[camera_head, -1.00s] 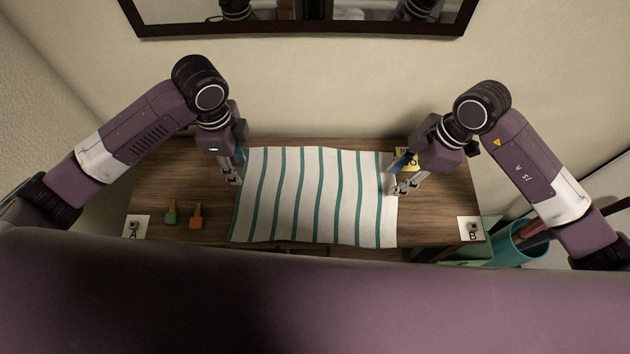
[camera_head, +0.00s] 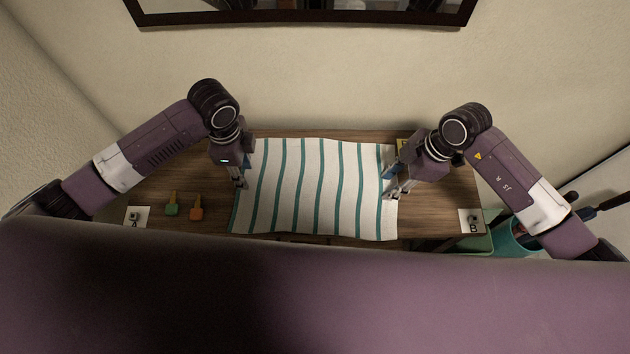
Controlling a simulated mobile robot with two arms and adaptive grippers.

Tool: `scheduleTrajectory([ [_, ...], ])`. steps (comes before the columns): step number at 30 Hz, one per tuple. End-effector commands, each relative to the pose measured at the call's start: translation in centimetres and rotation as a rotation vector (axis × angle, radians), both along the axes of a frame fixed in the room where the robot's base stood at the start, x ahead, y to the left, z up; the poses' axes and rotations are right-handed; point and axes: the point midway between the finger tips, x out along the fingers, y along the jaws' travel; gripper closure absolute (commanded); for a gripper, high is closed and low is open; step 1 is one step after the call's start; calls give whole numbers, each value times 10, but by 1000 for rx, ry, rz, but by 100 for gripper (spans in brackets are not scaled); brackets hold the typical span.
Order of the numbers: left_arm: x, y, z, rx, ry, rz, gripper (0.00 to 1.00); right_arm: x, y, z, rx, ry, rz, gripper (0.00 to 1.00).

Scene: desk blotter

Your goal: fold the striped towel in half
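The striped towel (camera_head: 310,190), white with teal stripes, lies spread out on the wooden desk, slightly wavy along its edges. My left gripper (camera_head: 240,184) points down at the towel's left edge, about mid-depth. My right gripper (camera_head: 396,193) points down at the towel's right edge, at about the same depth. The fingers of both are small and partly hidden by the wrists. I cannot tell whether either one is open or grips the cloth.
Two small items, one green (camera_head: 172,209) and one orange (camera_head: 196,213), lie on the desk left of the towel. Card A (camera_head: 137,216) is at the left and card B (camera_head: 472,221) at the right. A yellow note (camera_head: 402,145) is partly hidden behind my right gripper. A teal bin (camera_head: 512,239) stands right of the desk.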

Motion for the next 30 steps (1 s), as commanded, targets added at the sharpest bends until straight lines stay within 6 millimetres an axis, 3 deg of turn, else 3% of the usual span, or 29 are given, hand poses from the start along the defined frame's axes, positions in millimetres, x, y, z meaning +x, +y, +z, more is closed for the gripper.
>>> scheduleTrajectory([
  [13,-1,0,-3,0,1,0,68,-1,0,-2,-1,2,0,68],
  [30,-1,0,-6,1,3,0,99,-1,0,-5,-3,3,-1,99],
])
